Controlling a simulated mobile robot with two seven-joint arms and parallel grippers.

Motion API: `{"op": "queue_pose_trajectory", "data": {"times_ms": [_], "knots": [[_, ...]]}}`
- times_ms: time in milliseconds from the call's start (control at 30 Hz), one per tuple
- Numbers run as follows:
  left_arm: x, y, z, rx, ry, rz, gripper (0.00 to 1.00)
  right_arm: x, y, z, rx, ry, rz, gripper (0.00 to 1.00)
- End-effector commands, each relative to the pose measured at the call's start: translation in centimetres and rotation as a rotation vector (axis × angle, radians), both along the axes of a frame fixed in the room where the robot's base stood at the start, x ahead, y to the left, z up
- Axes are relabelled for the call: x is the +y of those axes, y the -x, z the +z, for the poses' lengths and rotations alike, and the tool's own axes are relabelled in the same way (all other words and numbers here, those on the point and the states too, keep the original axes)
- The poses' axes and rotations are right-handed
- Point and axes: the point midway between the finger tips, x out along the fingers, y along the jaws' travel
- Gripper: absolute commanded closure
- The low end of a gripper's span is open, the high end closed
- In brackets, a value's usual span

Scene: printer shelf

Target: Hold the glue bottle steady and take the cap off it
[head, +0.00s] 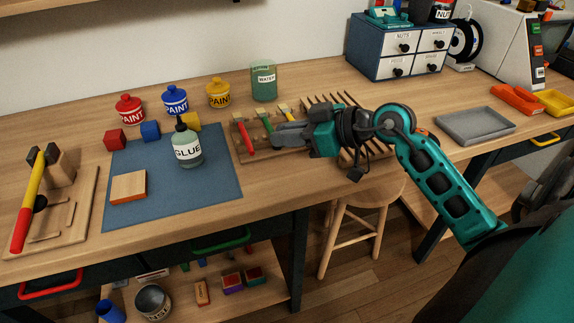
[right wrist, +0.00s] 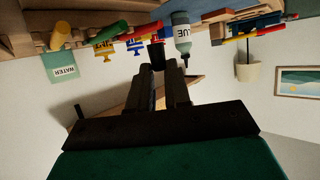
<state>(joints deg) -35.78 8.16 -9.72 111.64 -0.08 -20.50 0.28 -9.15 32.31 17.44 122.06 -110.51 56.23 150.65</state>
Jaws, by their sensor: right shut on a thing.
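The glue bottle (head: 187,152) stands upright on the blue mat (head: 218,185), grey-green with a white label and a thin dark tip on top. It also shows upside down in the right wrist view (right wrist: 182,36), its narrow tip bare of any gripper. My right gripper (head: 277,136) is to the right of the bottle, apart from it, above the brush rack. In the right wrist view its fingers are shut on a small dark piece, which looks like the cap (right wrist: 157,56). The fingers hide part of it. My left gripper is in neither view, and nothing holds the bottle.
Paint pots in red (head: 130,109), blue (head: 175,100) and yellow (head: 218,93) stand behind the mat. A green water jar (head: 263,82) is at the back. A wooden block (head: 128,187) lies on the mat. A grey tray (head: 475,125) sits at right.

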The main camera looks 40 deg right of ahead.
Motion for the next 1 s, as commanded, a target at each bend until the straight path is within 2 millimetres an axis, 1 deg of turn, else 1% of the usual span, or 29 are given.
{"op": "queue_pose_trajectory", "data": {"times_ms": [33, 167, 333, 433, 533, 900, 933, 1000], "knots": [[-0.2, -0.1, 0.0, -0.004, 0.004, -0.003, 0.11, 0.0, 0.0, -0.6, 0.0, -0.001, 0.0, 1.0], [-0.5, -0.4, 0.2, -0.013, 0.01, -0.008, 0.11, 0.0, 0.0, -1.6, 0.002, -0.001, 0.0, 1.0], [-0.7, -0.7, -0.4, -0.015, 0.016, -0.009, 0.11, 0.0, 0.0, -4.8, 0.004, -0.003, -0.001, 1.0], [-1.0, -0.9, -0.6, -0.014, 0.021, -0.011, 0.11, 0.0, 0.0, -6.1, 0.002, -0.003, 0.0, 1.0], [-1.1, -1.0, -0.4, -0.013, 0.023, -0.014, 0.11, 0.0, 0.0, -6.6, 0.001, -0.001, 0.001, 1.0], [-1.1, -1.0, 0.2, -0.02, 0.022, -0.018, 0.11, 0.0, 0.0, -6.7, 0.001, -0.002, -0.001, 1.0], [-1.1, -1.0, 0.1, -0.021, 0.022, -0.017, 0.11, 0.0, 0.0, -6.8, 0.0, -0.002, -0.001, 0.81], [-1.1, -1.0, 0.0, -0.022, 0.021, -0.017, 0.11, 0.0, 0.0, -6.8, 0.0, -0.001, 0.0, 0.74]]}}
